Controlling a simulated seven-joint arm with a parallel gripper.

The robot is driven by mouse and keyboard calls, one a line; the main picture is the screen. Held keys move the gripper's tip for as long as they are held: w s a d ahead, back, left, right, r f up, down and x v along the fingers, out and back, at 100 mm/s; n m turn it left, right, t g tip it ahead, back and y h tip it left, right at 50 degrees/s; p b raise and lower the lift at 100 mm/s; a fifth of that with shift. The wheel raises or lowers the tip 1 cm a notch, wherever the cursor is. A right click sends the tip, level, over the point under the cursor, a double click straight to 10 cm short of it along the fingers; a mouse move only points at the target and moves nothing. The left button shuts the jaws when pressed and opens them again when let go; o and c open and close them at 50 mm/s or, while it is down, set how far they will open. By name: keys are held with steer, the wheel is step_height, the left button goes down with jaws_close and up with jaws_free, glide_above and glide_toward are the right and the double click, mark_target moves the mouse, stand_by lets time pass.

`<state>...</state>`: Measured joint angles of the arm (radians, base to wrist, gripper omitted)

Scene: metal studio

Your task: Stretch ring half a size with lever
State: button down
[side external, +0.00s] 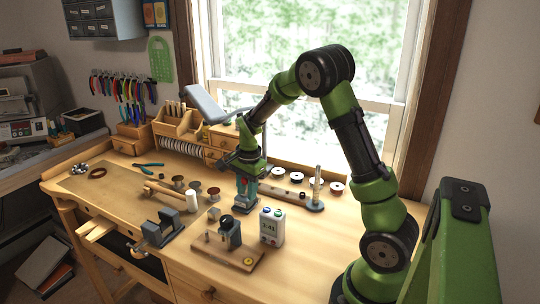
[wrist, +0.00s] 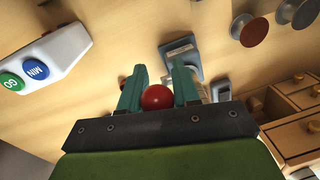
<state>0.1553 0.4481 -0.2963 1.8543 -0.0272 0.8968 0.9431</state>
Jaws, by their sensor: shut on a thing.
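My gripper (side external: 245,190) points down over the bench, with its teal fingers low above a blue-grey base (side external: 246,208). In the wrist view my gripper (wrist: 157,88) is shut on a red ball knob (wrist: 157,98), which sits between the fingers and looks like the lever's end. Beyond the fingertips, a blue-grey base with a pale metal plate (wrist: 181,50) stands on the wood; it looks like part of the stretcher. The lever's shaft and most of the tool are hidden by my gripper. I cannot make out the ring.
A white timer (side external: 272,227) stands in front of my gripper, beside a wooden board with a small dark device (side external: 229,233). A vise (side external: 157,232) and a mallet (side external: 185,200) lie left. A post on a round base (side external: 316,190) stands right. Small drawers (side external: 222,140) are behind.

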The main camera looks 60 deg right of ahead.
steer(key=shift+a, duration=0.1)
steer(key=shift+a+f+h, duration=0.85)
steer(key=shift+a+h, duration=0.15)
steer(key=shift+h, duration=0.5)
steer(key=shift+a+f, duration=0.25)
steer(key=shift+f, duration=0.25)
steer(key=shift+a+f, duration=0.25)
steer(key=shift+f, duration=0.25)
steer(key=shift+s+a+f, duration=0.1)
steer(key=shift+f, duration=0.6)
steer(key=shift+d, duration=0.2)
steer(key=c, duration=1.3)
jaws_free()
steer(key=shift+o, duration=1.7)
steer(key=shift+a, duration=0.15)
